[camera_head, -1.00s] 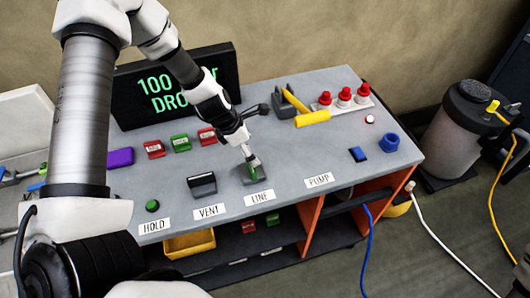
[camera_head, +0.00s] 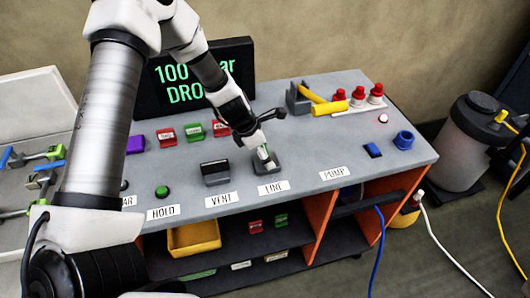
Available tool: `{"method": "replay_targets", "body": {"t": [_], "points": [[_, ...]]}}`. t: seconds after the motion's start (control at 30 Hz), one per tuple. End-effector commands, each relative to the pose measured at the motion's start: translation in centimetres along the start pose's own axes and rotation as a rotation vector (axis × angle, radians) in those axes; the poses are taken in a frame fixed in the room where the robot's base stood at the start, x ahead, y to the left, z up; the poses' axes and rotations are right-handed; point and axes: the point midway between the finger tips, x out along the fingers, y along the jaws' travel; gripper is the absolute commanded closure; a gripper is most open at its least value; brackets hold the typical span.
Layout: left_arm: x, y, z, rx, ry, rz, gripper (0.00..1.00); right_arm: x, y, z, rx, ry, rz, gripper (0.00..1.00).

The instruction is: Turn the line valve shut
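The line valve (camera_head: 267,168) is a small dark block with a pale green-white part on top. It sits on the grey console top behind the LINE label (camera_head: 273,187). My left gripper (camera_head: 262,149) comes down from above, its tip at the valve's top and partly covering it. I cannot tell whether it touches or grips the valve, or how the valve's handle is turned. The black display (camera_head: 195,80) behind reads 100 bar, with a second line partly hidden by my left arm. My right gripper is not in view.
The dark VENT block (camera_head: 216,174) stands left of the line valve, and a green HOLD button (camera_head: 162,191) is further left. The console top right of the valve is fairly clear.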

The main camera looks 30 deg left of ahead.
Motion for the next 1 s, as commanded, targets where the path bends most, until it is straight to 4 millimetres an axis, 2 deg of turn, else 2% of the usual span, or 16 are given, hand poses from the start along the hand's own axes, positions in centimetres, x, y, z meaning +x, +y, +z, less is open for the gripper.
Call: {"method": "replay_targets", "body": {"t": [0.57,1.0], "points": [[0.1,0.1,-0.1,0.045,0.002,-0.017,0.52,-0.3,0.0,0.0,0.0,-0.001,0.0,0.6],[0.0,0.1,0.0,0.328,0.002,-0.136,0.52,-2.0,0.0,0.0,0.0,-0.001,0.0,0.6]]}}
